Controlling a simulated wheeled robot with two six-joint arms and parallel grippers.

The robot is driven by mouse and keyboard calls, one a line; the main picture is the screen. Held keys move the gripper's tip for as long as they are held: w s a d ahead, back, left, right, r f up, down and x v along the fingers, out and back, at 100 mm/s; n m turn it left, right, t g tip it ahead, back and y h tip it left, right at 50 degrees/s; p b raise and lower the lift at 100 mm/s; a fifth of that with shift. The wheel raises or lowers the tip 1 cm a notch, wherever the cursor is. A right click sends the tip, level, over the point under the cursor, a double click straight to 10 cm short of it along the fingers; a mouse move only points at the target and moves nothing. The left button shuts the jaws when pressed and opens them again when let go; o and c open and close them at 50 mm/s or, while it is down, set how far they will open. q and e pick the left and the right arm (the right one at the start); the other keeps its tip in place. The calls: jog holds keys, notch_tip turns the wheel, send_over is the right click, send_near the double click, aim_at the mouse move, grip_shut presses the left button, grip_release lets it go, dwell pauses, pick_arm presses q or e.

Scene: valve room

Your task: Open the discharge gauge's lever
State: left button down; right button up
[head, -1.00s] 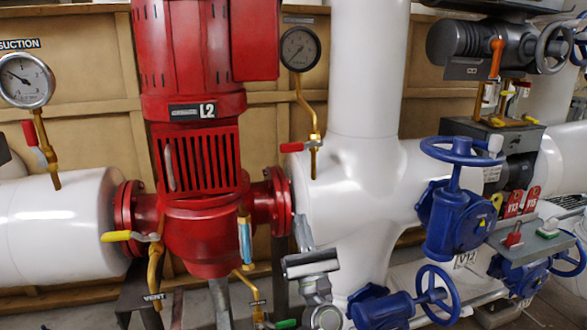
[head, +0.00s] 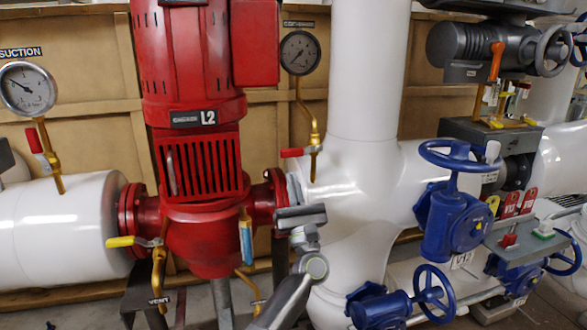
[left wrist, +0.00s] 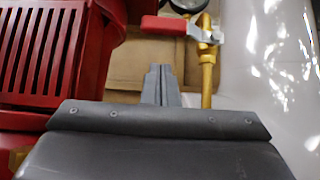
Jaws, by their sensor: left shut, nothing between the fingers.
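The discharge gauge (head: 300,52) is a round dark-faced dial on a thin brass pipe above the white pipe. Its red lever (head: 291,152) lies level, pointing left from the small valve, crosswise to the brass pipe. In the left wrist view the red lever (left wrist: 165,26) is at the top, just beyond the fingertips, with part of the gauge (left wrist: 187,5) above it. My left gripper (head: 294,187) is below the lever, apart from it. Its fingers (left wrist: 161,85) are shut and empty, pointing up toward the lever. My right gripper is not in view.
The red pump (head: 200,235) stands close to the left of the gripper. The large white pipe (head: 365,190) is close on the right. Blue handwheel valves (head: 450,215) are further right. The suction gauge (head: 27,88) with its own red lever is at far left.

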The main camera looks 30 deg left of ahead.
aim_at(302, 151)
pick_arm(q)
notch_tip(302, 151, up, 3)
jog(key=shift+r+p, duration=0.15)
jog(key=shift+p, duration=0.45)
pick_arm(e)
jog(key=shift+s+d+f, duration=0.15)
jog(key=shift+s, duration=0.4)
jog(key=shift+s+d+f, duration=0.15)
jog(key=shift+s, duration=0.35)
